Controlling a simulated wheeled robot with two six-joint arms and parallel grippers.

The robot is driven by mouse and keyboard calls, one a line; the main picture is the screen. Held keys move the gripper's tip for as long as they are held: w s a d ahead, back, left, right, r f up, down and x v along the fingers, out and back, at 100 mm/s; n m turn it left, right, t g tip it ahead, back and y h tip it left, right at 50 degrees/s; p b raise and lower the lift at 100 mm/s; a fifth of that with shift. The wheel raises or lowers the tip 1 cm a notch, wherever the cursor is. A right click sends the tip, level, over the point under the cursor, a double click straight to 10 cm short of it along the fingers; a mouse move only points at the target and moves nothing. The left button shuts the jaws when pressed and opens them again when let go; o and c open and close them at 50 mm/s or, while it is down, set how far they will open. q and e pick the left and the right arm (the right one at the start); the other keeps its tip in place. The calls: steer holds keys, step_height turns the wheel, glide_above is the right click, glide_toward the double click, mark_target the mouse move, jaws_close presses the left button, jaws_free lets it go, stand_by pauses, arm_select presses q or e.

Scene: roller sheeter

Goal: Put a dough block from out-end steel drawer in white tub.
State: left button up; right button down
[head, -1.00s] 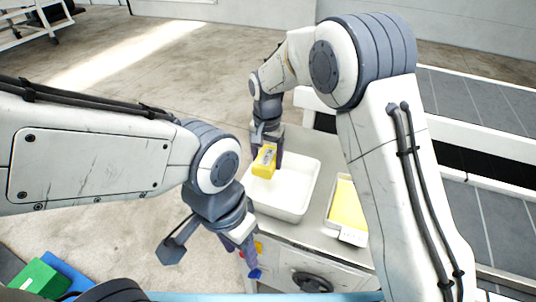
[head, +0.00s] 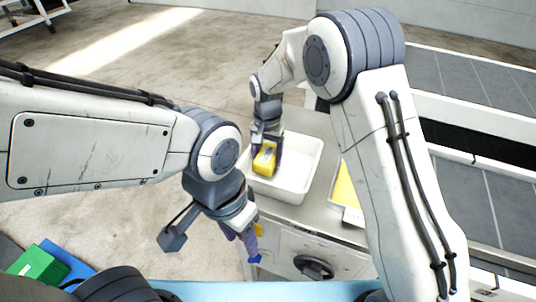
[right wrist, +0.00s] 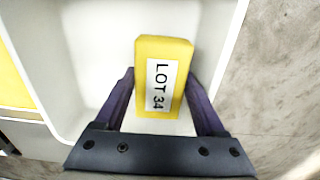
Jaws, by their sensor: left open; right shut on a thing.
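A yellow dough block (head: 264,158) with a white label is held in my right gripper (head: 268,150). In the right wrist view the block (right wrist: 164,80) sits between the two purple fingers and its label reads "LOT 34". The block is over the inside of the white tub (head: 300,182); I cannot tell whether it touches the tub's floor. The tub wall (right wrist: 52,70) also shows in the right wrist view. My left gripper (head: 250,246) is open and empty, in front of the cabinet. The out-end steel drawer is not clearly identifiable.
The tub stands on a steel table top (head: 318,212). A tray with yellow content (head: 343,188) lies to the right, partly behind my right arm. A cabinet front with a dark handle (head: 313,267) is below. Green (head: 38,264) and blue pieces lie at the lower left.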

jaws_free()
steer(key=shift+r, duration=0.1)
steer(key=shift+r, duration=0.4)
step_height(320, 180, up, 9)
steer(key=shift+f+b, duration=0.2)
steer(key=shift+b, duration=0.85)
steer(key=shift+r, duration=0.45)
steer(key=shift+d, duration=0.1)
